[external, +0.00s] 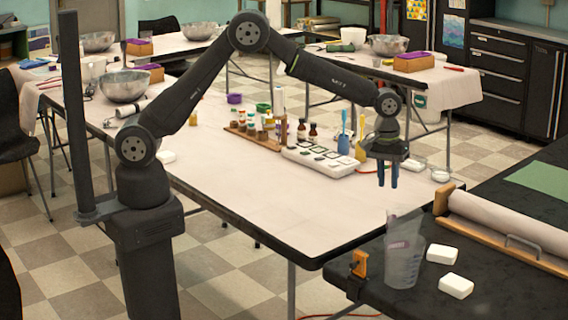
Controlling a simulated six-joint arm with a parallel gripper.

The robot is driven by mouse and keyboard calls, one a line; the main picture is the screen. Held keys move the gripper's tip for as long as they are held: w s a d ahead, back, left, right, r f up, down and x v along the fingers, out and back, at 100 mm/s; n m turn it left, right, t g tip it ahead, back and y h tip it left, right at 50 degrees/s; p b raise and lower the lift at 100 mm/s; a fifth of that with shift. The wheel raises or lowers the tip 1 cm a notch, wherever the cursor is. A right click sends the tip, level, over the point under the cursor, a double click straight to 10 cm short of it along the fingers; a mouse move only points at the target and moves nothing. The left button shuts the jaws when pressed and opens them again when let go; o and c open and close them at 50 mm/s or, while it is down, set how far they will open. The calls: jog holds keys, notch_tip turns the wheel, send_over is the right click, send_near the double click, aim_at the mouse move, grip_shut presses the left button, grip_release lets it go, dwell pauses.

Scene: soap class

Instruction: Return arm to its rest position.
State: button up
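My arm reaches from its column at the left across the light-topped table (300,215). My gripper (388,184) hangs pointing down over the right part of the scene, above and behind the clear measuring jug (404,262). Its two dark blue fingers stand a little apart, with a narrow gap and nothing visible between them. It holds nothing and appears clear of every surface.
On the black table, white soap bars (442,254) (456,286) lie beside the jug, near an orange clamp (359,264) and a paper roll (510,222). A white tray (318,160), bottles (312,133) and a wooden rack (252,134) stand behind on the light table.

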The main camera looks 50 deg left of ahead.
jog(key=w+a+n, duration=0.2)
jog(key=w+a, duration=0.3)
jog(key=a, duration=0.6)
jog(key=w+a+n, duration=0.1)
jog(key=w+a, duration=0.3)
jog(key=a, duration=0.7)
jog(key=w+a+n, duration=0.2)
jog(key=w+a, duration=0.3)
jog(key=a, duration=0.5)
jog(key=s+a+n, duration=0.2)
jog(key=a, duration=1.5)
jog(key=s+a+n, duration=0.3)
jog(key=a, duration=1.5)
jog(key=shift+s+a+r+t+y, duration=0.2)
jog(key=shift+r+t+y, duration=0.1)
jog(key=shift+t, duration=0.1)
jog(key=shift+d, duration=0.1)
jog(key=w+d+m, duration=0.1)
jog(key=w+d, duration=0.1)
jog(key=d, duration=0.8)
jog(key=w+d+m, duration=0.2)
jog(key=w+d, duration=0.1)
jog(key=d, duration=0.7)
jog(key=shift+w+d, duration=0.25)
jog(key=shift+d, duration=0.1)
jog(key=shift+a+f, duration=0.1)
